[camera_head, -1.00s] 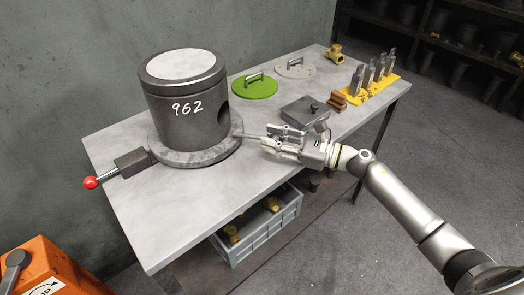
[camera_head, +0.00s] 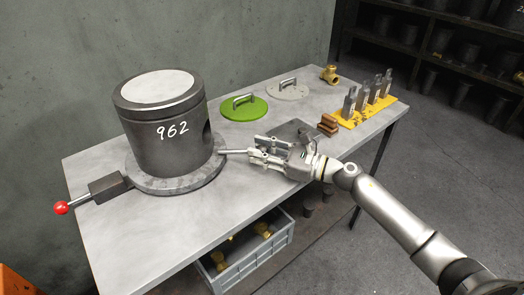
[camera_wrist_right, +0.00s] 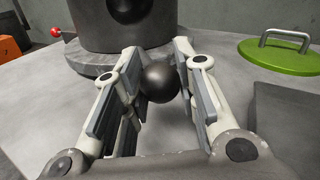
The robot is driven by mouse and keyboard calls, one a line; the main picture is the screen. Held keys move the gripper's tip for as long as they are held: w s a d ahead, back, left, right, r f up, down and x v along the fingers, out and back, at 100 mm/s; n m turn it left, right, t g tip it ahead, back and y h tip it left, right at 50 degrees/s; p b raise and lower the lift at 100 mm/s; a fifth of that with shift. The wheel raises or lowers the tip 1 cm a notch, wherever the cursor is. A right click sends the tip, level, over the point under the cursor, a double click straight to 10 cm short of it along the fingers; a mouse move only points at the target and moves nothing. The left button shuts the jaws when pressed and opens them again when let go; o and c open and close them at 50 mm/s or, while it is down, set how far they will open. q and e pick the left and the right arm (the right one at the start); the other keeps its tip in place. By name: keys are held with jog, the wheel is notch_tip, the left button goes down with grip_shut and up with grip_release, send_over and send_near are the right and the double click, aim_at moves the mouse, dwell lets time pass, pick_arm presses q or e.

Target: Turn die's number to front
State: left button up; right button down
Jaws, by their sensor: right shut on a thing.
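The die (camera_head: 165,150) is a dark grey upright cylinder with a pale top disc and the white number 962 (camera_head: 173,130) on its side, slightly right of the middle of its visible face. It stands on a round grey turntable (camera_head: 150,181). A short handle (camera_head: 236,151) sticks out from the turntable's right side. My right gripper (camera_head: 256,157) is at this handle. In the right wrist view, its fingers (camera_wrist_right: 160,85) are shut on the handle's black ball knob (camera_wrist_right: 160,82), with the die behind. My left gripper is not in view.
A block with a red-knobbed lever (camera_head: 62,207) sits left of the turntable. A green lid (camera_head: 244,108), a grey lid (camera_head: 287,89), a yellow tool rack (camera_head: 369,112) and a brass fitting (camera_head: 329,74) lie farther back. A crate (camera_head: 280,239) is below the table. The table's front left is clear.

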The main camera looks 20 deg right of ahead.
jog(key=c, duration=1.1)
grip_release()
jog(key=shift+s+d, duration=0.1)
jog(key=v, duration=1.1)
jog(key=shift+s+d, duration=0.2)
jog(key=shift+d, duration=0.15)
jog(key=shift+c, duration=0.2)
